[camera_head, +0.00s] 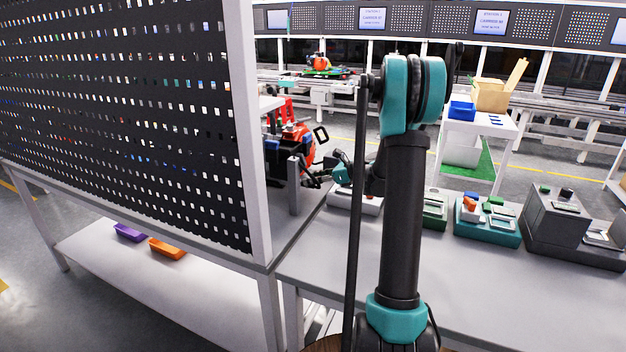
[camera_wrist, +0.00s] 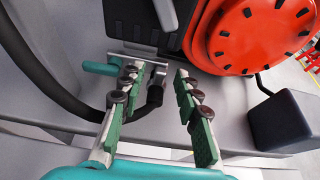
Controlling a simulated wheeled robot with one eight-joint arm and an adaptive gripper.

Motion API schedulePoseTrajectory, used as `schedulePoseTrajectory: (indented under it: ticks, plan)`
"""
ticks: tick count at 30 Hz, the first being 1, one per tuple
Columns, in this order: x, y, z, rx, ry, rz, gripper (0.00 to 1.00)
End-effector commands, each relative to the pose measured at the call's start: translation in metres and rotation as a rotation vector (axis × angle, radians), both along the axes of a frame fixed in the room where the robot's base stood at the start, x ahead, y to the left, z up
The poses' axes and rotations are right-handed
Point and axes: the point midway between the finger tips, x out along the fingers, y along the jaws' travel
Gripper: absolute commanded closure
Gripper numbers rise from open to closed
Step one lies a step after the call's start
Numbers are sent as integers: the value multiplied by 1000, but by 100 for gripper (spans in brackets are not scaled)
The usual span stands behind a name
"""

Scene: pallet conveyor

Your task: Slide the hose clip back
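In the wrist view, my gripper (camera_wrist: 159,74) is open. Its two green-padded fingers with dark rollers stand apart. A black hose end or fitting (camera_wrist: 155,95) shows between the fingers, nearer the left one, with a visible gap to the right one. A thick black hose (camera_wrist: 45,82) curves in from the left and passes behind the left finger. I cannot make out the hose clip clearly. The orange-red machine (camera_wrist: 255,32) with a round slotted cover is just beyond the fingertips. In the head view, my gripper is beside this machine (camera_head: 302,140), partly hidden.
A dark block (camera_wrist: 282,122) stands right of my gripper. A perforated black panel (camera_head: 120,110) closes off the left of the bench. Grey and teal trays (camera_head: 487,234) with small parts stand on the right bench (camera_head: 470,290), whose front is clear.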

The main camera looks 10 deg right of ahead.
Motion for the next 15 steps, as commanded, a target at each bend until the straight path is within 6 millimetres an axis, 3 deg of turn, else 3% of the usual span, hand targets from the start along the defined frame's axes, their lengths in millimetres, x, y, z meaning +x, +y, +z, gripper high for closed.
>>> schedulePoseTrajectory:
  ticks: [8, 15]
  plan:
    - [-11, -18, 9, 1, 1, -3, 67]
    - [-36, -56, 27, 1, 1, -5, 67]
